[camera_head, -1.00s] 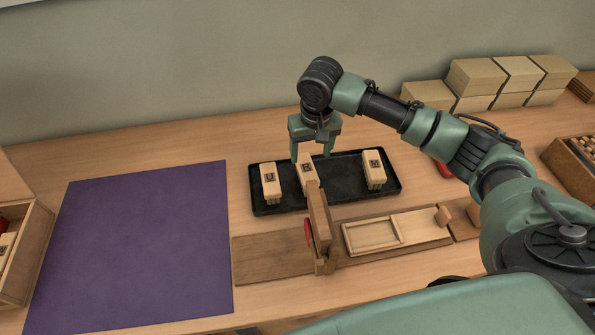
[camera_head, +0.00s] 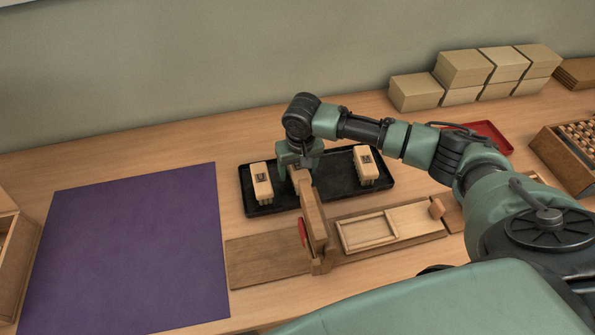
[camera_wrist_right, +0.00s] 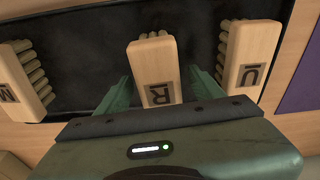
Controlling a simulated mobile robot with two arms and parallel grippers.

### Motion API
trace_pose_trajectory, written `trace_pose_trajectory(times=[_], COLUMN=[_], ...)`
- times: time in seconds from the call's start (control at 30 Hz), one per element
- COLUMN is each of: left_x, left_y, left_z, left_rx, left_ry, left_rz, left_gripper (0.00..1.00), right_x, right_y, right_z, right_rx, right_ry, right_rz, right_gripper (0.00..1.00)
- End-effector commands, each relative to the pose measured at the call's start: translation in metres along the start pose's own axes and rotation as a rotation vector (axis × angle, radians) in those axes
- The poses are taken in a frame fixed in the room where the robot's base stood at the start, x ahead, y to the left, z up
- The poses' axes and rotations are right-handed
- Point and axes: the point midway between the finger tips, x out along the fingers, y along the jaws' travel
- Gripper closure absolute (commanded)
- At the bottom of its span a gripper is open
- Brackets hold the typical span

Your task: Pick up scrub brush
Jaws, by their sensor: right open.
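Three pale wooden brushes with tan bristle tufts stand in the black tray (camera_head: 330,181). The middle brush, marked R, shows in the right wrist view (camera_wrist_right: 155,68). The brush marked U is at the tray's left in the head view (camera_head: 261,181) and at right in the wrist view (camera_wrist_right: 250,55). The third brush (camera_head: 366,165) is at the tray's right; it also shows at the wrist view's left edge (camera_wrist_right: 18,88). My right gripper (camera_head: 299,166) is open, its fingers on either side of the middle brush. In the head view the arm and a wooden fixture mostly hide that brush.
A wooden fixture (camera_head: 313,220) with an upright board stands just in front of the tray. A purple mat (camera_head: 130,240) lies clear at left. Boxes (camera_head: 465,68) are stacked at back right. A red tray (camera_head: 490,133) and a wooden crate (camera_head: 560,160) are at right.

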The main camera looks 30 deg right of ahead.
Motion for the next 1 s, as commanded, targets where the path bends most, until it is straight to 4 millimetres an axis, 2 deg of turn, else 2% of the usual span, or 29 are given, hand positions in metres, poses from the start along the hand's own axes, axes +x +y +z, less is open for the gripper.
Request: trace_pose_trajectory(times=[0.1,0.13,0.37,0.77,0.87,1.0], left_x=[0.0,0.0,0.0,0.001,0.001,0.003], left_y=[0.0,0.0,0.0,0.0,0.0,0.0], left_z=[-0.001,-0.001,-0.001,-0.001,-0.001,0.0], left_rx=[0.0,0.0,0.001,0.001,0.001,0.002], left_ry=[0.001,0.001,0.001,0.001,0.001,0.001], left_rz=[0.0,0.0,0.0,0.0,0.0,0.0], left_gripper=[0.64,0.64,0.64,0.64,0.64,0.64], right_x=[0.0,0.0,0.0,-0.007,-0.017,-0.042], right_y=[0.0,0.0,0.0,0.0,0.0,0.0], right_z=[0.0,0.0,0.0,-0.001,-0.003,-0.008], right_rx=[0.0,0.0,0.0,0.001,0.001,0.001], right_ry=[0.0,0.0,-0.001,0.0,0.001,0.005], right_rz=[0.0,0.0,0.0,0.0,-0.001,-0.002], right_gripper=[0.33,0.35,0.99,1.0,1.0,1.0])
